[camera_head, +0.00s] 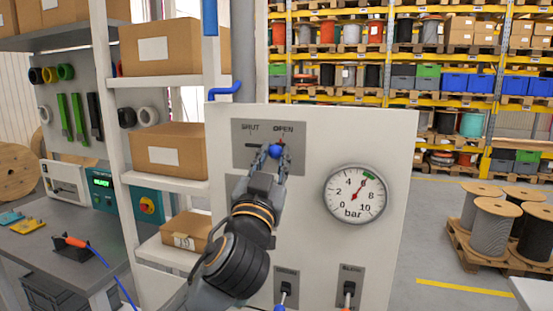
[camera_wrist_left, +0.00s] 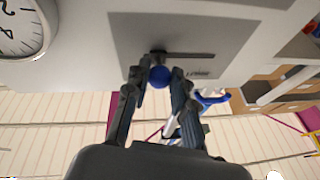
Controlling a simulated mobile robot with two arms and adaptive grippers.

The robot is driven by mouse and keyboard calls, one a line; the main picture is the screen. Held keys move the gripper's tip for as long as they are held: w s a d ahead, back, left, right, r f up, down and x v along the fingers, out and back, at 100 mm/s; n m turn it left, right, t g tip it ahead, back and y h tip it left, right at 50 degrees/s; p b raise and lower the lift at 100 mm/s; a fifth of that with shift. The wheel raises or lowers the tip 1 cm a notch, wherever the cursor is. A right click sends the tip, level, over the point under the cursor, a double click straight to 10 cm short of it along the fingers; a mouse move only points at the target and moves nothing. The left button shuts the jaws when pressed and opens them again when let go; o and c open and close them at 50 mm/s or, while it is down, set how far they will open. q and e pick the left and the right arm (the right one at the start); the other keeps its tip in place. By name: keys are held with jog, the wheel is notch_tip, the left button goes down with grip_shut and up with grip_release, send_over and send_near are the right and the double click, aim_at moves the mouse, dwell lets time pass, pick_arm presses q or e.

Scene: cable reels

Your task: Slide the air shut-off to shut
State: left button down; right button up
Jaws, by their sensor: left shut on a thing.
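The air shut-off is a slider with a blue knob (camera_head: 275,151) on a grey plate (camera_head: 247,128) marked SHUT on the left and OPEN on the right. The knob is at the OPEN end of its slot. My left gripper (camera_head: 276,160) is shut on the knob, coming from below. In the left wrist view the blue knob (camera_wrist_left: 159,76) sits between the two fingertips (camera_wrist_left: 158,80), and the empty slot (camera_wrist_left: 190,55) runs off to the right toward the upside-down SHUT label. My right gripper is not in view.
A pressure gauge (camera_head: 354,193) on the white panel (camera_head: 390,135) has its red needle near 6 bar. Two black switches (camera_head: 286,285) (camera_head: 349,287) sit lower down. A shelf with cardboard boxes (camera_head: 168,149) stands close on the left. Cable reels (camera_head: 494,225) stand on a pallet at right.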

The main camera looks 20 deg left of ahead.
pick_arm(q)
jog(key=a+b, duration=0.1)
jog(key=a, duration=0.6)
jog(key=shift+w, duration=0.15)
jog(key=shift+d, duration=0.2)
jog(key=c, duration=1.3)
grip_release()
jog(key=shift+a, duration=0.1)
jog(key=shift+o, duration=1)
jog(key=shift+a, duration=0.2)
jog(key=shift+s+d+f, duration=0.1)
jog(key=shift+s+d, duration=0.05)
jog(key=shift+s, duration=0.05)
jog(key=v, duration=0.7)
jog(key=shift+s, duration=0.1)
